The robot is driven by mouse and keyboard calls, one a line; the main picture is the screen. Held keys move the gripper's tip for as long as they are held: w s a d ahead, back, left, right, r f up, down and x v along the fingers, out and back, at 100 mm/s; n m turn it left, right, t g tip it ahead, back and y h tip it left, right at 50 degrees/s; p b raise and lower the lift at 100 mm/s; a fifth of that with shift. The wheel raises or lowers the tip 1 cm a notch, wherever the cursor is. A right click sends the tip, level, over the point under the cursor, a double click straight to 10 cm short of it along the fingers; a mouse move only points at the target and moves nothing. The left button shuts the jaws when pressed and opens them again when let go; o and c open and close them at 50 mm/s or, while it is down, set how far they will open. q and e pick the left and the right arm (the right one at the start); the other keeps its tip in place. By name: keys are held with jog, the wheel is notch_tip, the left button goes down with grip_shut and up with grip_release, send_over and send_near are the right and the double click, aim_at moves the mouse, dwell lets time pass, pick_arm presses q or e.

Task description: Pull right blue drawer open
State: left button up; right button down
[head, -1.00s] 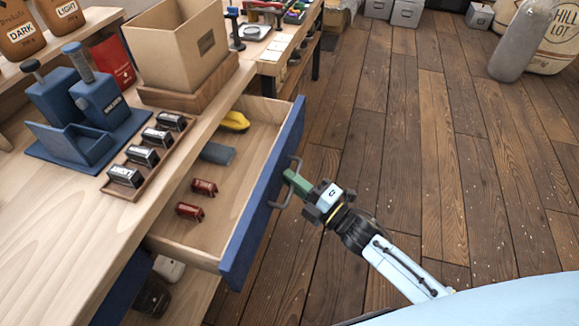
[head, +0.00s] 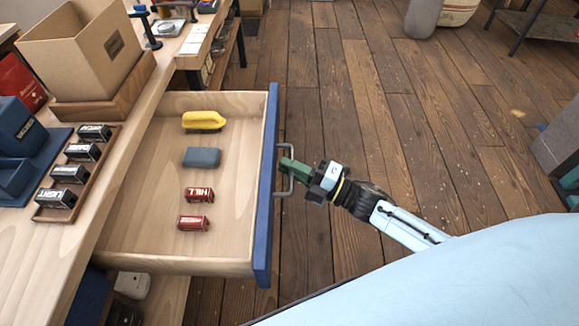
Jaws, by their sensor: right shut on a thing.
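The blue-fronted drawer (head: 264,220) stands pulled out from the wooden workbench, its pale wood inside showing. A grey bar handle (head: 291,178) is on its blue front. My right gripper (head: 288,166) is shut on the handle, its green fingers at the bar. Inside the drawer lie a yellow-handled brush (head: 204,121), a grey-blue block (head: 202,157) and two red stamps, one (head: 199,194) above the other (head: 193,223). My left gripper is not in view.
On the bench stand a cardboard box (head: 70,50) on a wooden base, a tray (head: 50,214) of black labelled stamps and a blue device (head: 20,140). A grey cabinet (head: 560,145) stands at the right edge.

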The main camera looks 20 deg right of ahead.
jog(key=c, duration=1.8)
grip_release()
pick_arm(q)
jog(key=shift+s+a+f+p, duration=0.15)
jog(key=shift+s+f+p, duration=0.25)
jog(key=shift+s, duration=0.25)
pick_arm(e)
jog(key=v, duration=1.3)
jog(key=shift+s+d, duration=0.15)
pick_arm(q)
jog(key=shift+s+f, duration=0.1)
